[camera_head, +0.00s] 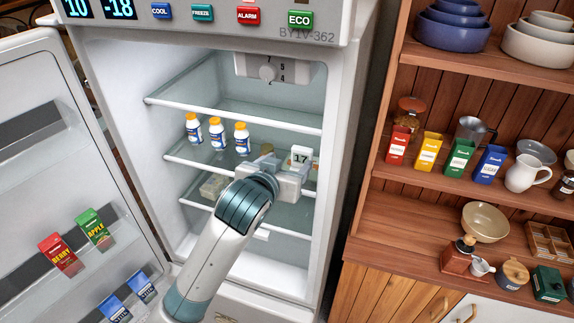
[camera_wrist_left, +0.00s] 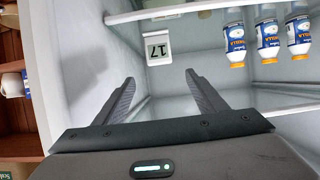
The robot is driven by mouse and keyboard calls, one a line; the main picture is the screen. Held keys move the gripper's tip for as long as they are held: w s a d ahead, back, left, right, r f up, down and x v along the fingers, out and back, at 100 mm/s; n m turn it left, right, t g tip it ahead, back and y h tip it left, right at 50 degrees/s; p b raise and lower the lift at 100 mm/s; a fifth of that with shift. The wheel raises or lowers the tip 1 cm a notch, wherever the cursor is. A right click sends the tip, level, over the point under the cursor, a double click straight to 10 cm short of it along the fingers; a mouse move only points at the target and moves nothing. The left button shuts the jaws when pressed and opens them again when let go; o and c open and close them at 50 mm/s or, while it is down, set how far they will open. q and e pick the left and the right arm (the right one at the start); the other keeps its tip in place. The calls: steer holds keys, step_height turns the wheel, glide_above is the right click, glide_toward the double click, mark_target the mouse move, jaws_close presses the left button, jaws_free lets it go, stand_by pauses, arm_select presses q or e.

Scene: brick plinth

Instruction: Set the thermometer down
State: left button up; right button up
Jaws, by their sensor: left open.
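The thermometer is a small white block with a dark "17" on its face (camera_head: 301,156). It is upright at the right end of the middle fridge shelf (camera_head: 185,161), though its base is hidden behind my gripper in the head view. It also shows upside down in the left wrist view (camera_wrist_left: 158,48), just beyond the fingertips. My left gripper (camera_wrist_left: 160,79) is open, with nothing between its fingers. In the head view my left gripper (camera_head: 285,174) reaches into the fridge in front of the thermometer. My right gripper is in neither view.
Several white and blue bottles with orange caps (camera_head: 217,133) stand left of the thermometer on the shelf. The open fridge door (camera_head: 45,165) holds cartons on the left. A wooden cabinet (camera_head: 390,215) with dishes stands to the right. The upper glass shelf (camera_head: 230,105) is clear.

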arm_select(q)
steer(key=shift+s, duration=0.1)
stand_by(0.7)
